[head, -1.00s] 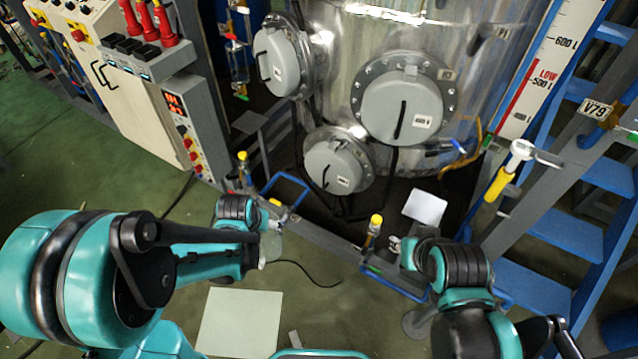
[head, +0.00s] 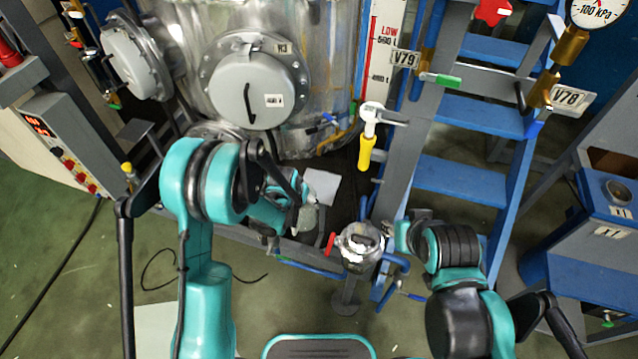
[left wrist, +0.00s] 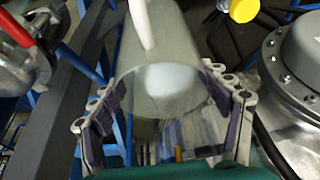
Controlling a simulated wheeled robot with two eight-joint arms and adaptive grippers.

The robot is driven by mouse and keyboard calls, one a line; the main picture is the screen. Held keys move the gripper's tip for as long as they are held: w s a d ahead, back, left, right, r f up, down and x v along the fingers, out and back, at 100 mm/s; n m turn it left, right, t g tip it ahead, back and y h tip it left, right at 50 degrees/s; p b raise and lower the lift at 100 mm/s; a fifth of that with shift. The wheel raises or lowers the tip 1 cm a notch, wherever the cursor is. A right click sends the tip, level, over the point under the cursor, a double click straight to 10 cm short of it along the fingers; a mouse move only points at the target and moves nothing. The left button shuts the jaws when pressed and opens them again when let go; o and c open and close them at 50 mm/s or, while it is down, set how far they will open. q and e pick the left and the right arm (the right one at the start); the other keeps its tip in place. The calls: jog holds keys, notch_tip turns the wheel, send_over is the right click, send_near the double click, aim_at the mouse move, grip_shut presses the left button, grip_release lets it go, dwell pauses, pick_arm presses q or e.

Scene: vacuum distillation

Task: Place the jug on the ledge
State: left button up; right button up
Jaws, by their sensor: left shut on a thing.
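The jug is a pale, translucent grey cylinder (left wrist: 180,35) with whitish contents, between the fingers of my left gripper (left wrist: 168,115) in the left wrist view. In the head view the jug (head: 307,217) is small and partly hidden by my left gripper (head: 292,203), which is shut on it. It is held in front of the steel vessel, left of a round steel-topped fitting (head: 360,243). My right gripper (head: 403,237) is right of that fitting; its fingers are too small to read. I cannot tell which surface is the ledge; a grey beam (head: 235,235) runs below the vessel.
The large steel vessel (head: 290,70) with round grey hatches stands behind. A yellow-handled valve (head: 366,150) hangs above the fitting. A pale flat plate (head: 322,186) lies behind the jug. Blue stairs (head: 460,185) are at the right. Green floor is open at the lower left.

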pick_arm(q)
jog(key=w+d+b, duration=0.2)
jog(key=w, duration=0.6)
jog(key=w+d+f+b, duration=0.1)
jog(key=w+d+b, duration=0.1)
jog(key=w, duration=0.7)
jog(key=shift+d+f+b, duration=0.3)
jog(key=shift+d, duration=0.55)
jog(key=shift+f, duration=0.15)
jog(key=o, duration=1.6)
